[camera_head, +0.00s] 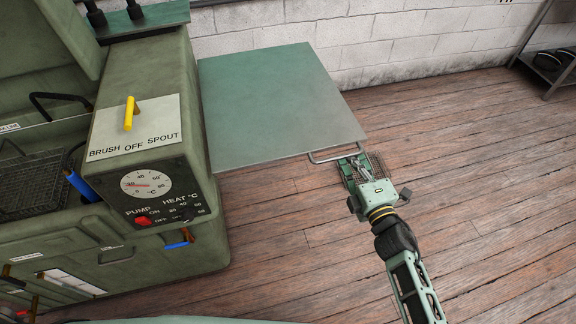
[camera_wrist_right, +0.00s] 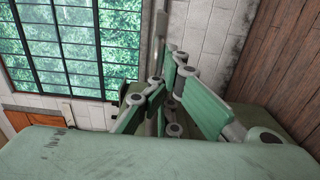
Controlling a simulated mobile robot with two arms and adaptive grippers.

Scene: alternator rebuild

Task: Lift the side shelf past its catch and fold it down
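The side shelf (camera_head: 280,95) is a flat grey-green panel standing out level from the right side of the green washer cabinet (camera_head: 165,75). A bent wire handle (camera_head: 326,160) sits at its near right corner. My right gripper (camera_head: 355,157) is at this handle, with its arm coming from the lower right. In the right wrist view, the fingers (camera_wrist_right: 165,85) close in on a grey rod (camera_wrist_right: 160,35), which looks like the handle. The catch is hidden under the shelf. My left gripper is in neither view.
The cabinet's front has a yellow lever (camera_head: 130,113), a temperature dial (camera_head: 146,184) and a red pump switch (camera_head: 143,220). A brick wall (camera_head: 400,45) runs behind the shelf. A dark rack (camera_head: 545,65) stands far right. The wooden floor (camera_head: 470,180) is mostly clear.

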